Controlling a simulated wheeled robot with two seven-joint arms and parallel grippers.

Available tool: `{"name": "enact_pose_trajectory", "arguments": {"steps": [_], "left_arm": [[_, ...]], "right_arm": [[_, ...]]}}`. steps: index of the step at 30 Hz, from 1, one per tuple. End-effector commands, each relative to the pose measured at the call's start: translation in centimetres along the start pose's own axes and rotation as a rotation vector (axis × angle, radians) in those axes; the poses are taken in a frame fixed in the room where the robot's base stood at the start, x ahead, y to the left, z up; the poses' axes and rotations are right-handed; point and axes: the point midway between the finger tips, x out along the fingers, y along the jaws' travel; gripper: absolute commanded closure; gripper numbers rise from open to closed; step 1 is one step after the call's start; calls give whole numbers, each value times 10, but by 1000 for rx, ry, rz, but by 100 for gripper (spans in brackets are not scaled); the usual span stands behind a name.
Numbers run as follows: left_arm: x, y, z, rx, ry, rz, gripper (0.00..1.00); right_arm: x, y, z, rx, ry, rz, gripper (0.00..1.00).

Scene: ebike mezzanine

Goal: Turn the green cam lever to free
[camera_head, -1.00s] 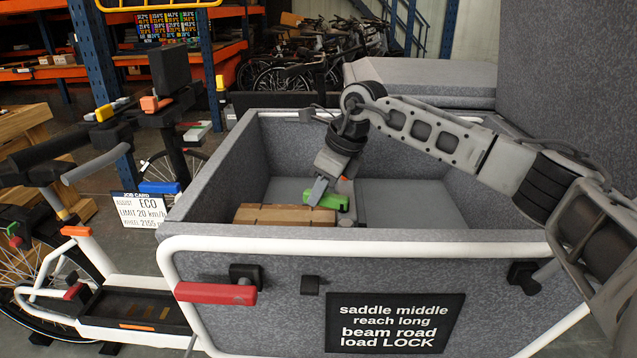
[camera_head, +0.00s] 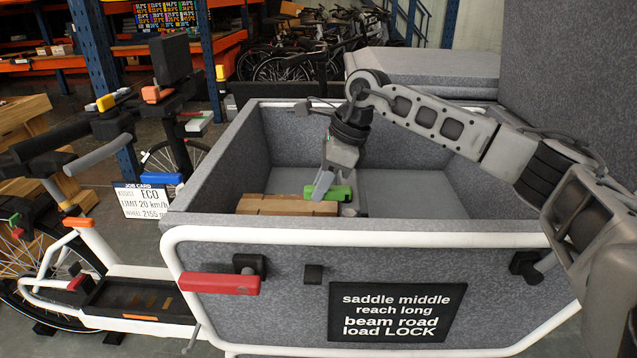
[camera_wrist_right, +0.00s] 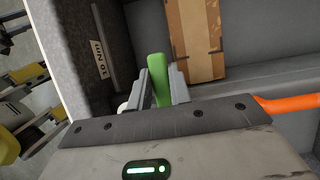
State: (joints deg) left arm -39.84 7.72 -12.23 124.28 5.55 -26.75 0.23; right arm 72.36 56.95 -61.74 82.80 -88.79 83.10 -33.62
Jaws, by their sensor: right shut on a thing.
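The green cam lever (camera_head: 341,193) shows inside the grey cargo box, at the right end of a brown carton. My right gripper (camera_head: 323,187) reaches down over the box wall, its fingers at the lever. In the right wrist view the green lever (camera_wrist_right: 158,78) stands between the two grey fingers (camera_wrist_right: 160,88), and the gripper is shut on it. The lever's pivot is hidden by the gripper. My left gripper is in neither view.
The brown carton (camera_head: 285,204) lies in the cargo box (camera_head: 395,240) close beside the gripper. A red lever (camera_head: 218,283) is on the box's outer front wall. An orange bar (camera_wrist_right: 289,103) shows at the right of the wrist view. The box floor to the right is clear.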

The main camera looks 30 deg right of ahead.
Motion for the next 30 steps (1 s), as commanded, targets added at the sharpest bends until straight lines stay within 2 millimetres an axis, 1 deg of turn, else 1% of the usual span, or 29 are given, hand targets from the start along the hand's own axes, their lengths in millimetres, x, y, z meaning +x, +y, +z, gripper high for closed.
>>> {"name": "enact_pose_trajectory", "arguments": {"steps": [3, 4, 6, 14, 17, 19, 23, 30], "left_arm": [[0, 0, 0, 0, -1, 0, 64], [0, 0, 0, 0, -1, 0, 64], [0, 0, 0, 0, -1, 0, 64], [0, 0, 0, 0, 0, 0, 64], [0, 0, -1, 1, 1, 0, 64], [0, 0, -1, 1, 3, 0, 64], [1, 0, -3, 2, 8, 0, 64], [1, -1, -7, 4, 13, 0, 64]], "right_arm": [[-1, 0, 1, -5, -1, 0, 100], [-1, 0, 1, -5, -1, 0, 75], [-1, 0, 1, -5, -1, 0, 58], [0, 0, 1, -3, 0, 0, 58], [-5, 0, 1, -2, -1, -1, 58], [-12, -1, 1, -2, -2, -3, 58], [-37, -1, 1, -2, -3, -4, 58], [-97, 0, 2, -3, -5, -5, 58]]}}
